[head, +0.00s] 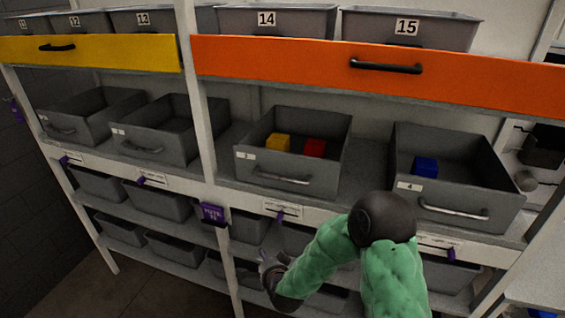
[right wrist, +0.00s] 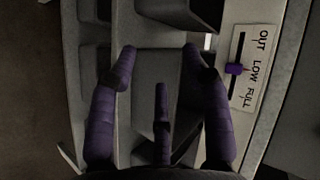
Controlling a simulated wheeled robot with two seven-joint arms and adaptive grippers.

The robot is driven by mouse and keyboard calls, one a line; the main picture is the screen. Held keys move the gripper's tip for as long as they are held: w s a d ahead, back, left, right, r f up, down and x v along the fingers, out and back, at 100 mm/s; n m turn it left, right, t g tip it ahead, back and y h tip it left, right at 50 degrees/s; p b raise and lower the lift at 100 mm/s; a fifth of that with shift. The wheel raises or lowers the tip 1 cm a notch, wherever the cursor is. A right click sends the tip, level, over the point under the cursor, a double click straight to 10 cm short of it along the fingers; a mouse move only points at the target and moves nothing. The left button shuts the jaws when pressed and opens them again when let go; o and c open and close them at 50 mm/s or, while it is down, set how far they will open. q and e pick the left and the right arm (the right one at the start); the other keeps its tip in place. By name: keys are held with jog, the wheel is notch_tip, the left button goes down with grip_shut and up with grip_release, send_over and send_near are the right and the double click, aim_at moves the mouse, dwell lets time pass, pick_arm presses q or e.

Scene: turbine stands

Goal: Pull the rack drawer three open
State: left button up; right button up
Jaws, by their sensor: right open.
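Drawer three (head: 262,168) is a grey open-topped bin with a small "3" label and a metal handle (head: 283,180) on its front. It sits on the middle shelf in the head view and holds a yellow cube (head: 278,142) and a red cube (head: 314,148). My right gripper (head: 268,265), on the green arm, is below drawer three, in front of the lower bins and apart from the handle. In the right wrist view its purple fingers (right wrist: 160,62) are spread, with nothing between them. I cannot tell whether drawer three shows there. My left gripper is not in view.
Drawer four (head: 412,185), with a blue cube (head: 426,166), stands to the right. Above are an orange front (head: 300,66) and a yellow front (head: 120,53). A purple slider (right wrist: 236,69) beside OUT, LOW, FULL lettering is near my right fingers. White posts and lower bins surround them.

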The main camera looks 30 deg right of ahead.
aim_at(283, 180)
jog(key=w+d+r+m+t+h+p, duration=0.15)
jog(key=d+r+m+p, duration=0.25)
jog(key=r, duration=0.7)
jog(key=s+d+r+m+t+h+p, duration=0.1)
jog(key=d+r+m+h+p, duration=0.25)
jog(key=r, duration=0.85)
jog(key=shift+n, duration=0.25)
jog(key=p+x, duration=0.2)
jog(key=x, duration=0.9)
jog(key=shift+w+a+f, duration=0.1)
jog(key=shift+w+a, duration=0.05)
grip_shut()
